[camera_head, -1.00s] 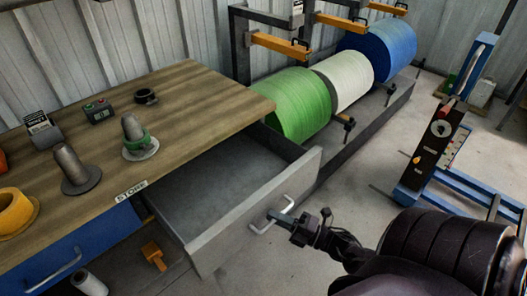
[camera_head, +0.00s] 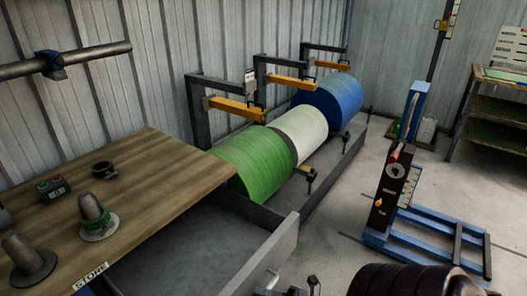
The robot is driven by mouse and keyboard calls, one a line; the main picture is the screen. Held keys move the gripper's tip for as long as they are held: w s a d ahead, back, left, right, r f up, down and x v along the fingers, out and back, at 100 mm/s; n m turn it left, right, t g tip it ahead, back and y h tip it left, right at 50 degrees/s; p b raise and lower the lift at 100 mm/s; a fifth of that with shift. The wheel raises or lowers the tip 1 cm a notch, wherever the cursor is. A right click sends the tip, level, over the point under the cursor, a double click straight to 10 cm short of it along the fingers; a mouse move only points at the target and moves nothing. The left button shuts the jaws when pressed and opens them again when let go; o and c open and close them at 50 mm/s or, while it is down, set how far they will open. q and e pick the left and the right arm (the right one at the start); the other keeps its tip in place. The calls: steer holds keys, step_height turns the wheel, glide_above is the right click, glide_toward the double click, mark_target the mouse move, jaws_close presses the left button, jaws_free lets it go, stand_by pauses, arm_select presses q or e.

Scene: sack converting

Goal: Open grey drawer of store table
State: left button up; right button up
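The grey drawer (camera_head: 285,250) of the store table (camera_head: 150,185) stands pulled well out, and the visible part of its inside looks empty. Its light handle (camera_head: 268,281) shows at the bottom edge on the drawer's front. My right gripper (camera_head: 292,291) is just right of the handle, mostly cut off by the bottom edge. I cannot tell whether it touches the handle or how its fingers stand. The STORE label (camera_head: 90,278) is on the table's front edge. My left gripper is out of view.
Spools and small items, including a green-ringed spool (camera_head: 95,215), stand on the tabletop. Green (camera_head: 255,165), white (camera_head: 300,130) and blue (camera_head: 330,100) rolls lie behind the drawer. A blue-framed lift cart (camera_head: 420,235) stands on the right. Floor between drawer and cart is clear.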

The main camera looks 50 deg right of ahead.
steer(key=shift+s, duration=0.1)
